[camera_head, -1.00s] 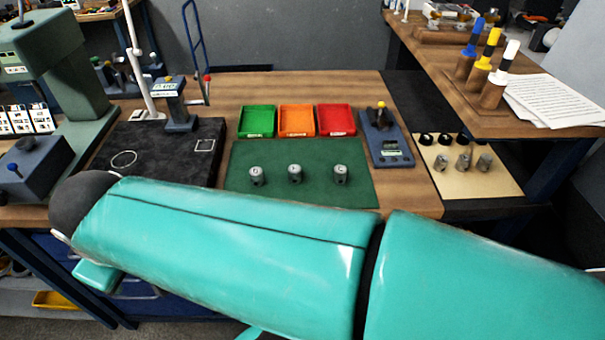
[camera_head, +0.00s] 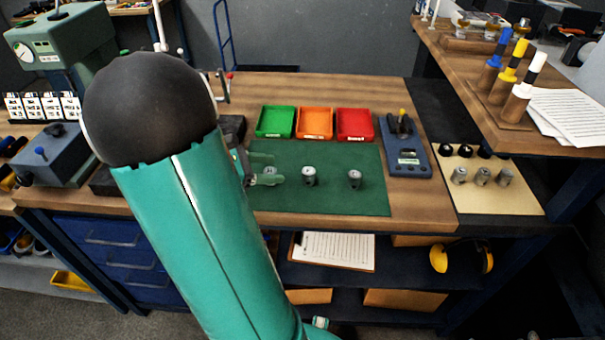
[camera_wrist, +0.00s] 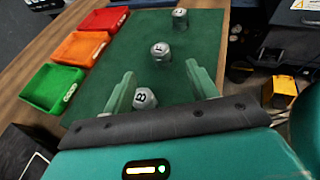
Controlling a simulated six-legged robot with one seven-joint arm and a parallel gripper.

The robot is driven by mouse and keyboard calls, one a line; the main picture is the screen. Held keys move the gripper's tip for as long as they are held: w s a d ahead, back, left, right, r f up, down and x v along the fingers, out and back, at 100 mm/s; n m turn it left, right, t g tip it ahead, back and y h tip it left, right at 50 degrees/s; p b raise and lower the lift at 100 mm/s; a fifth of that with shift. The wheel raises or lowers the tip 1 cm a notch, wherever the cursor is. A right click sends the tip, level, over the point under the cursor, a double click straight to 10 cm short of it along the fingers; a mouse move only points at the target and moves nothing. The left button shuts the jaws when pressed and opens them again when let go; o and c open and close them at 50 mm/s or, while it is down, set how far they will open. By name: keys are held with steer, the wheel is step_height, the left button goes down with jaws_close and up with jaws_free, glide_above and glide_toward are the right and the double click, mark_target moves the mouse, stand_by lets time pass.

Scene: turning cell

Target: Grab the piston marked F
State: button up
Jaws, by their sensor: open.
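Three grey pistons stand in a row on the green mat (camera_head: 330,204). The left piston (camera_head: 270,171), partly hidden by my gripper (camera_head: 264,168), is nearest in the wrist view (camera_wrist: 144,98); its top mark looks like B. The middle piston (camera_head: 309,177) shows a mark that looks like F in the wrist view (camera_wrist: 160,52). The right piston (camera_head: 354,180) is farthest in the wrist view (camera_wrist: 180,19); I cannot read its mark surely. My gripper, also in the wrist view (camera_wrist: 160,72), is open and empty, with the left piston appearing between its fingers.
Green (camera_head: 275,122), orange (camera_head: 315,123) and red (camera_head: 355,125) trays stand behind the mat. A blue-grey device (camera_head: 406,160) stands to its right. More grey pistons (camera_head: 482,176) stand on a beige board (camera_head: 480,203) farther right.

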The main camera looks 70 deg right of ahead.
mark_target(307, 171)
steer(key=x, duration=0.7)
steer(key=shift+s+d+f, duration=0.1)
steer(key=shift+s+f, duration=0.05)
steer(key=shift+x, duration=2.95)
steer(key=shift+f, duration=0.1)
steer(key=c, duration=1.1)
